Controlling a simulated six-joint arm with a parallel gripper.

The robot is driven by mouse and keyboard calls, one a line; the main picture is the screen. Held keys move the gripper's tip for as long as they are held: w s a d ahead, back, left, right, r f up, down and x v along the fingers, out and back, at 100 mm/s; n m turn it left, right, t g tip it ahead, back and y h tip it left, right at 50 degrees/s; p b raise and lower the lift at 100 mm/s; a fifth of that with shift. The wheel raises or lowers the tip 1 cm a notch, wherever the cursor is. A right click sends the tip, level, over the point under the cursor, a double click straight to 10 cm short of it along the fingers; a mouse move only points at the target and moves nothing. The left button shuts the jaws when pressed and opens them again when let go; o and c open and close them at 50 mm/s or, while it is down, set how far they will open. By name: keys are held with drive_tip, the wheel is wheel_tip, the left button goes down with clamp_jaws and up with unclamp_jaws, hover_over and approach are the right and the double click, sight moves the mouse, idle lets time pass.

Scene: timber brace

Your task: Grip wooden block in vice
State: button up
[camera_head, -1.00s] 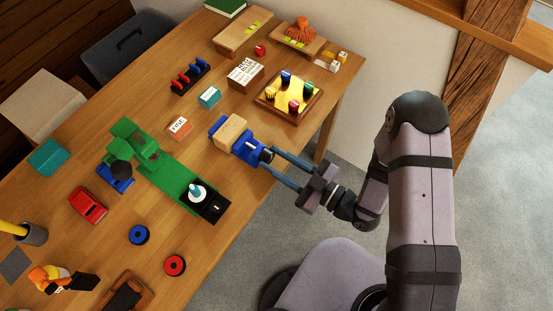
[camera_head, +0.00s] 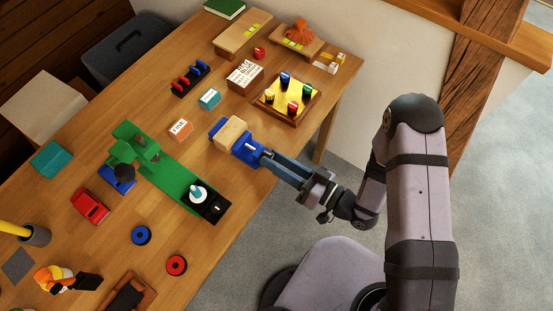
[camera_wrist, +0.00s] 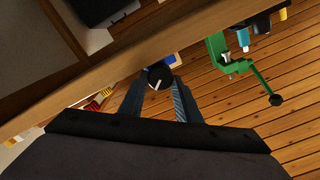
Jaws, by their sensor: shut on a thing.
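The blue vice (camera_head: 246,151) stands at the table's near right edge. The light wooden block (camera_head: 231,131) sits at the vice's jaws; I cannot tell whether they press on it. My gripper (camera_head: 266,160) is shut on the vice's dark round knob at the edge side. In the wrist view the knob (camera_wrist: 159,76), with a pale line on it, sits between the fingertips of my gripper (camera_wrist: 158,90). Part of the blue vice (camera_wrist: 165,61) shows behind the knob; the block is mostly hidden there.
A green machine (camera_head: 168,177) stands left of the vice. A yellow board with coloured pegs (camera_head: 288,98) lies behind it, and an orange box (camera_head: 180,129) lies to the left. Blue (camera_head: 141,235) and red (camera_head: 176,265) rings lie nearer the front. Bare wood surrounds the vice.

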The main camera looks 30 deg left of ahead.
drive_tip(key=shift+m, duration=0.4)
drive_tip(key=o, duration=1.1)
drive_tip(key=shift+c, duration=0.2)
drive_tip(key=shift+f, duration=0.1)
